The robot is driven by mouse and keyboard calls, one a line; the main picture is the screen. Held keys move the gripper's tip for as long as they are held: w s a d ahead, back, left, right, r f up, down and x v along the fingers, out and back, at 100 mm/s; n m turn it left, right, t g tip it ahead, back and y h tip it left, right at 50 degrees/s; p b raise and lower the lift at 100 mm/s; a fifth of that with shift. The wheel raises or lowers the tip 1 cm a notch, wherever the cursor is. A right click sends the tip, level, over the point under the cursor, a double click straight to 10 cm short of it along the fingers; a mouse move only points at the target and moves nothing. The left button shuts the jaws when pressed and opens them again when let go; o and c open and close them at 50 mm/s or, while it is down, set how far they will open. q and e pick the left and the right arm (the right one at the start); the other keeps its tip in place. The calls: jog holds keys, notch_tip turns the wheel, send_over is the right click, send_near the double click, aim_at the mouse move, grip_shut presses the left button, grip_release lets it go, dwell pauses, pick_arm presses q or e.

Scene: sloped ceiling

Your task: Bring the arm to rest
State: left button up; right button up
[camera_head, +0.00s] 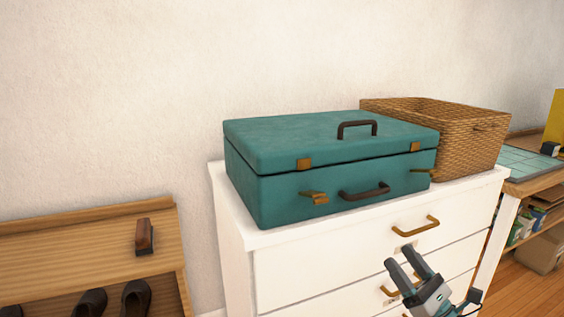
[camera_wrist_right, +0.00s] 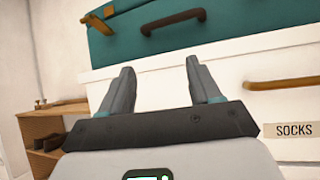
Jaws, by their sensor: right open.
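My right gripper (camera_head: 412,268) is open and empty in front of the white dresser's drawers, at the lower right of the head view. Its two grey fingers also show in the right wrist view (camera_wrist_right: 158,85), spread apart with nothing between them. My left gripper is in neither view. A teal suitcase (camera_head: 330,160) with brown handles and brass latches lies on top of the white dresser (camera_head: 290,262). Its lid looks closed or nearly so. In the right wrist view the suitcase front (camera_wrist_right: 220,25) shows beyond and above the fingers.
A wicker basket (camera_head: 470,150) stands behind and right of the suitcase. A wooden shoe bench (camera_head: 70,245) with a brush (camera_head: 144,237) on it and shoes below is at left. A shelf unit (camera_head: 540,185) stands at right. Brass drawer handles (camera_head: 415,226) stick out near my right gripper.

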jog(key=s+a+f+n+g+p, duration=0.4)
jog(key=s+a+f+g+p, duration=0.1)
jog(key=a+f+g, duration=0.6)
jog(key=s+a+f+n+g+h+p, duration=0.35)
jog(key=s+a+f+n+g, duration=0.2)
jog(key=s, duration=0.45)
pick_arm(q)
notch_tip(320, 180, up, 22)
jog(key=p, duration=1.2)
pick_arm(e)
jog(key=s+d+f+n+g+h, duration=0.1)
jog(key=s+n+h, duration=0.3)
jog(key=s+n, duration=0.4)
jog(key=s+d+f+n+g+h, duration=0.1)
jog(key=s+n+h, duration=0.3)
jog(key=s+n, duration=0.5)
jog(key=shift+f+g, duration=0.2)
jog(key=shift+g, duration=0.25)
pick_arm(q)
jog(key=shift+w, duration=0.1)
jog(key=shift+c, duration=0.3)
pick_arm(e)
jog(key=shift+s, duration=0.1)
